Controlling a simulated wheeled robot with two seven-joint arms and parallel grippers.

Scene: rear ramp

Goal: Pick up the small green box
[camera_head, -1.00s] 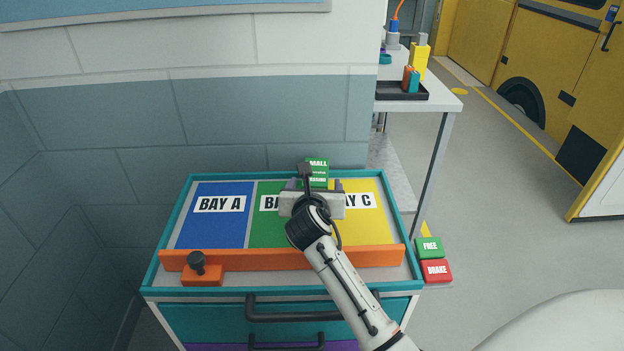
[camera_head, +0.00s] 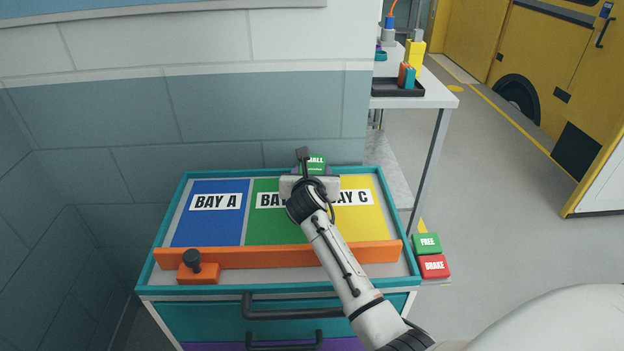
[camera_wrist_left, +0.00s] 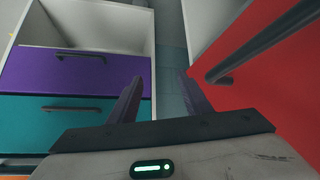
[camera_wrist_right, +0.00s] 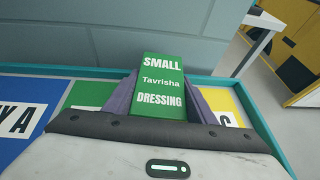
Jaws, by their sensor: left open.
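The small green box (camera_wrist_right: 161,87), with white letters "SMALL Tavrisha DRESSING", lies at the back of the bay tray. In the head view its near part is hidden behind my right gripper, and part of its label (camera_head: 316,164) shows. My right gripper (camera_wrist_right: 162,95) has one finger on each side of the box in the right wrist view. I cannot tell if the fingers press on it. My left gripper (camera_wrist_left: 161,77) is open and empty, low beside purple and teal drawers.
The tray has a teal rim (camera_head: 180,205), bays A (camera_head: 205,226), B and C, and an orange bar (camera_head: 290,257) with a black-knobbed block (camera_head: 197,270). A wall stands behind. Green FREE (camera_head: 427,243) and red BRAKE (camera_head: 433,266) pads are at right. A red drawer front (camera_wrist_left: 270,80) flanks my left gripper.

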